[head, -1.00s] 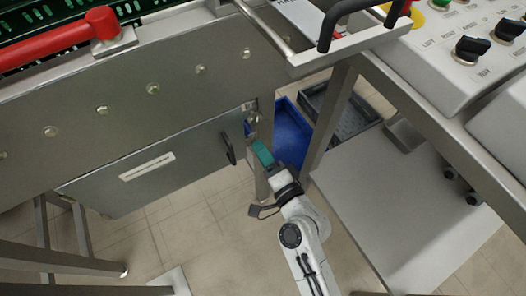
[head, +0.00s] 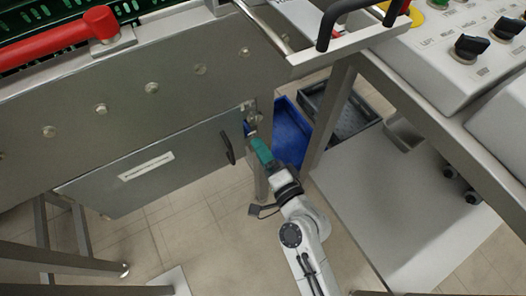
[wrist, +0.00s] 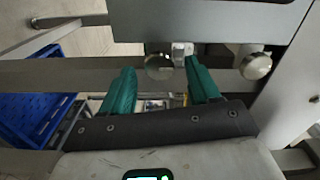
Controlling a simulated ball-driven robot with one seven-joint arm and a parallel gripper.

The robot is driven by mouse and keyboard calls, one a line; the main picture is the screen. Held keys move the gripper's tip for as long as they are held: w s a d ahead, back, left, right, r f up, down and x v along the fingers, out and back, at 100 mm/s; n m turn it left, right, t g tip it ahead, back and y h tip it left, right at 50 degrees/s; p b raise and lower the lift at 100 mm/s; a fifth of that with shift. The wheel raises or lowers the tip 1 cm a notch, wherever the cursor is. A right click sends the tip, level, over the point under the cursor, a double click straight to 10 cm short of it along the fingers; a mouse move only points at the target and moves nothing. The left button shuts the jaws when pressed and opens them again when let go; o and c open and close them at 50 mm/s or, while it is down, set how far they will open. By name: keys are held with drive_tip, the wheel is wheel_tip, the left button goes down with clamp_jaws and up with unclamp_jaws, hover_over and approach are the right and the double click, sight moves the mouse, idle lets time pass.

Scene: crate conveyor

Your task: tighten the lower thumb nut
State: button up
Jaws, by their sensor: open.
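The lower thumb nut (wrist: 159,67) is a round metal knob, seen in the wrist view between the tips of my two teal fingers. The upper thumb nut (wrist: 254,63) is a similar knob to its right in that view, outside the fingers. My gripper (wrist: 161,76) is open, one finger on each side of the lower nut with a gap visible; I cannot tell how deep the nut sits between them. In the head view my gripper (head: 258,146) is just below the nuts, right of the cover panel's edge, and its fingers partly hide the lower nut.
The grey cover panel (head: 185,165) has a black handle (head: 227,147) close left of my gripper. A blue crate (head: 289,135) and a dark crate (head: 342,112) lie on the floor behind. A table leg (head: 327,115) stands to the right.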

drive_tip(key=b+v, duration=0.2)
drive_tip(key=v, duration=0.8)
drive_tip(key=shift+s+d, duration=0.25)
drive_tip(key=shift+s, duration=0.05)
